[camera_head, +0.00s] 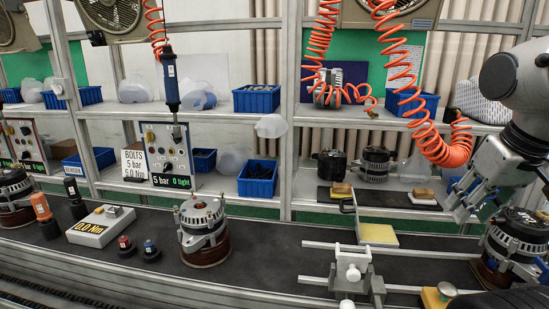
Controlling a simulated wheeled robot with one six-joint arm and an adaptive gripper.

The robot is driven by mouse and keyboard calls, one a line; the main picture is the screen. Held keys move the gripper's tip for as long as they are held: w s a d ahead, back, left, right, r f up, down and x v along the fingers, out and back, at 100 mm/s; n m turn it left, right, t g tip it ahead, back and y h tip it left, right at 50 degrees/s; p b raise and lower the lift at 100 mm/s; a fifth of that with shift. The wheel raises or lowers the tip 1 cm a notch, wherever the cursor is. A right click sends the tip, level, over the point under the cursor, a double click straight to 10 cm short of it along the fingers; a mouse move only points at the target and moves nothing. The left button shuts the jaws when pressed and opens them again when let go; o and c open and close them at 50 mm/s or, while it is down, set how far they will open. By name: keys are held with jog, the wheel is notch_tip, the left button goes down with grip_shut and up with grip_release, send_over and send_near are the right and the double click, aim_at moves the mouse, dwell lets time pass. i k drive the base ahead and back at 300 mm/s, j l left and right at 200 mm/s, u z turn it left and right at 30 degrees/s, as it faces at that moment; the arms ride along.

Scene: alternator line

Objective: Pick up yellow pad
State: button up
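A flat yellow pad (378,234) lies on the dark bench right of centre, behind the metal clamp fixture. A second yellow piece (434,299) sits at the bottom edge, partly covered by a dark round knob. A smaller yellow-tan block (341,189) lies on a dark mat on the lower shelf. My gripper (461,209) hangs at the right, above the bench and to the right of the flat yellow pad, pointing down. Its fingers look apart with nothing between them, and it touches none of the yellow pieces.
A metal clamp fixture (350,269) with rails stands in front of the pad. An alternator (202,232) stands left of centre, another (513,243) under my arm at right. Orange coiled hoses (403,71) hang near my arm. Bench between alternator and fixture is clear.

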aim_at(339, 190)
jog(key=j+z, duration=0.45)
jog(key=j, duration=0.3)
jog(key=k+j+z, duration=0.1)
jog(key=j+z, duration=0.3)
jog(key=j, duration=0.35)
